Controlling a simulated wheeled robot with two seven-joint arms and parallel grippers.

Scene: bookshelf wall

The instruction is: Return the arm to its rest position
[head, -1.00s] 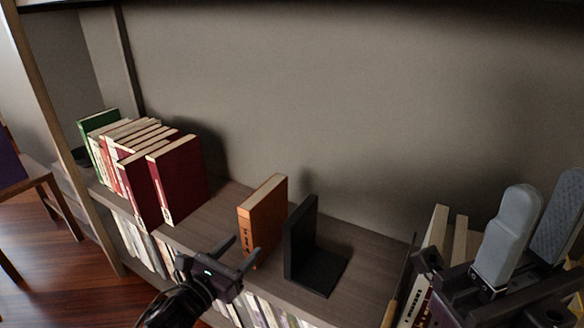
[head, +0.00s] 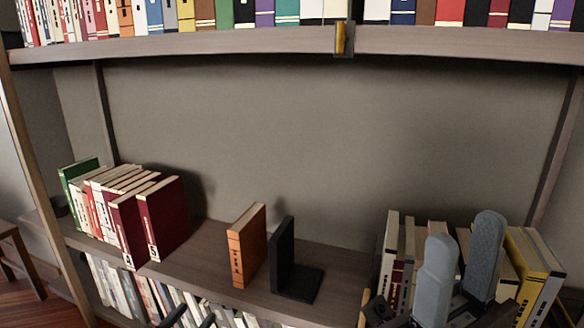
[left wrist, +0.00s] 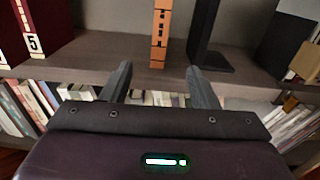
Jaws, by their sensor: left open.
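My left gripper (head: 190,319) shows only as two dark fingertips at the bottom edge of the head view, in front of the middle shelf. In the left wrist view its fingers (left wrist: 157,72) are apart with nothing between them, facing the shelf edge. The orange book (left wrist: 162,32) stands upright beyond them, apart from them; it also shows in the head view (head: 246,246). My right gripper (head: 465,228) has two grey fingers spread apart, low at the right, in front of several books. Nothing shows between its fingers.
A black bookend (head: 283,262) stands right of the orange book. Dark red books (head: 163,218) lean in a row at the left. An upper shelf (head: 200,42) full of books crosses the top. Another row of books (left wrist: 240,105) sits below the middle shelf. Bare shelf lies between the groups.

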